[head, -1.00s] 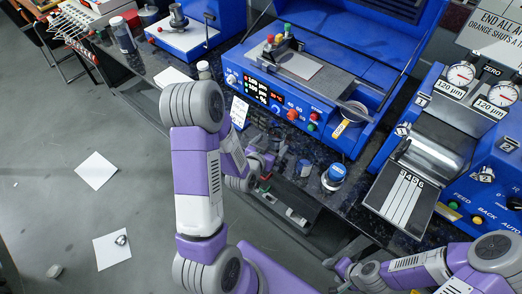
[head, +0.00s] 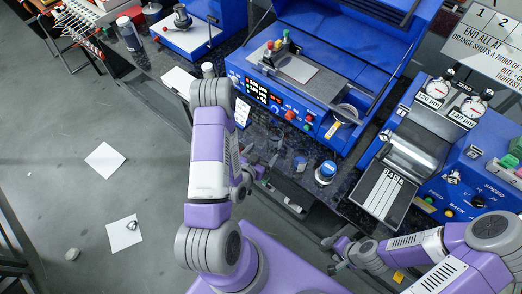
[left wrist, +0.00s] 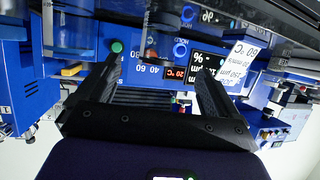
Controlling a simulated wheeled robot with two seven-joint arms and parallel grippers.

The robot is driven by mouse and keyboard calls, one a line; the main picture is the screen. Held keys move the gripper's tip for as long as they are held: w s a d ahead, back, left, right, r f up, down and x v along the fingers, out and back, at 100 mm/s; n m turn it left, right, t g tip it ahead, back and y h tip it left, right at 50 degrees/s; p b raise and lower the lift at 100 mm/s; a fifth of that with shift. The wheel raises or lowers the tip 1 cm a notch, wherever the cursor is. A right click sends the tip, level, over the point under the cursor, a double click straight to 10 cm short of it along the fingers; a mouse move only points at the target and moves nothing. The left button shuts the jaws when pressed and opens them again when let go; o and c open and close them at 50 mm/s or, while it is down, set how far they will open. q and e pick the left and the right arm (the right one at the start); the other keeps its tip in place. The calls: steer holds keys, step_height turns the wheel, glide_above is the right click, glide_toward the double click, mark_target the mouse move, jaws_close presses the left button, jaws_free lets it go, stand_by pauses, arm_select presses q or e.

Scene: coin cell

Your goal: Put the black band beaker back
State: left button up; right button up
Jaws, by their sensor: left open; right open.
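I cannot make out a black band on any vessel. A small clear vessel with a blue-topped rim (head: 326,171) stands near the counter's front edge in the head view. A smaller vessel (head: 300,164) stands left of it. In the left wrist view, a see-through cylinder (left wrist: 75,28) is at the upper left; I cannot tell which vessel it is. My left gripper (head: 262,168) is at the counter's front edge, left of both vessels, partly behind my arm. My right gripper (head: 332,252) is open, low in front of the counter.
A blue open-lidded machine (head: 262,88) with knobs and displays stands behind the vessels. A blue roller machine (head: 455,150) with dials stands at right, its sloped plate (head: 383,190) reaching toward the counter edge. White sheets (head: 105,160) lie on the open floor at left.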

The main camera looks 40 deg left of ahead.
arm_select(q)
steer(key=s+d+f+g+h, duration=0.3)
steer(key=s+d+g, duration=0.3)
steer(key=d, duration=0.3)
steer(key=s+d+f+n+g+h, duration=0.1)
steer(key=s+d+f+g+h, duration=0.1)
steer(key=s+d+f+g, duration=0.3)
steer(key=s+d+g, duration=0.1)
steer(key=d+g, duration=0.1)
steer(key=d, duration=0.2)
steer(key=shift+d+f+h+p, duration=0.15)
steer(key=shift+d+h+p, duration=0.15)
steer(key=shift+d+h, duration=0.1)
step_height(320, 180, down, 3)
steer(key=b, duration=0.2)
steer(key=shift+b, duration=0.35)
